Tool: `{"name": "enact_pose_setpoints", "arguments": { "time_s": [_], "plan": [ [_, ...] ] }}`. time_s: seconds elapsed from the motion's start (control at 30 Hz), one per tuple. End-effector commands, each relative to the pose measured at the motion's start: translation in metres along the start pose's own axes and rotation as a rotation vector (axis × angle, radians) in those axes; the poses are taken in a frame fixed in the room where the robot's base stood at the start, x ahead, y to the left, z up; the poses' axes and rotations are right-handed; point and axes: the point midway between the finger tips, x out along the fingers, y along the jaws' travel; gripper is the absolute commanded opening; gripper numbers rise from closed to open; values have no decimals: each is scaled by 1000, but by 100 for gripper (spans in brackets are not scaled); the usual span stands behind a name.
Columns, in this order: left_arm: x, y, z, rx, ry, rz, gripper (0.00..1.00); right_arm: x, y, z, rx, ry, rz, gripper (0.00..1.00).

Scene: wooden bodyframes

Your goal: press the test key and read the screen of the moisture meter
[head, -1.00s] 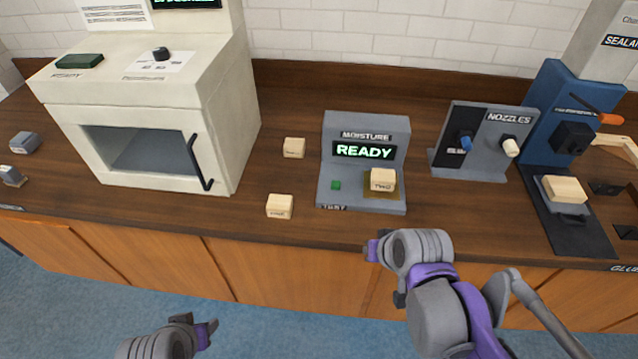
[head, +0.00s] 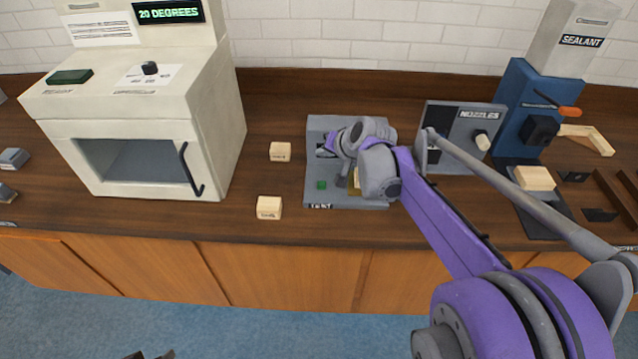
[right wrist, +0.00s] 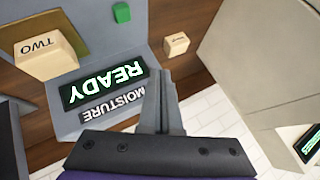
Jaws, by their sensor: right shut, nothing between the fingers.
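The grey moisture meter (head: 315,135) stands on the counter, partly hidden by my right arm in the head view. In the right wrist view it appears upside down, and its screen (right wrist: 105,87) reads READY. Its green test key (head: 321,184) shows uncovered, and also in the right wrist view (right wrist: 121,12). A wooden block marked TWO (right wrist: 45,52) sits on the meter's plate. My right gripper (head: 342,182) is shut and empty, above the meter, beside the key and apart from it. Only a sliver of my left gripper (head: 150,355) shows at the bottom edge.
Two wooden blocks, (head: 280,151) and (head: 269,207), lie left of the meter. A cream oven (head: 140,150) stands further left, its display reading 20 DEGREES. The nozzles stand (head: 465,135) and blue sealant station (head: 515,110) are at the right.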

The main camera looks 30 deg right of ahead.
Motion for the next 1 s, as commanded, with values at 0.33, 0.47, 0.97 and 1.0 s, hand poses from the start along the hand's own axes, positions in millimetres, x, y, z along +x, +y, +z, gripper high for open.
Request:
{"name": "enact_pose_setpoints", "arguments": {
  "time_s": [0.33, 0.47, 0.97, 1.0],
  "plan": [
    [9, 0, 12, 0, -11, 0, 50, 11, 9, 10, -1, -3, 2, 0],
    [18, 0, 22, 0, -21, 0, 50, 22, 17, 18, -1, -4, 2, 0],
    [49, 0, 55, 0, -46, 0, 50, 61, 45, 46, -1, -2, 1, 0],
    [49, 0, 55, 0, -47, 0, 50, 62, 45, 46, -1, -1, 1, 0]
  ]
}}
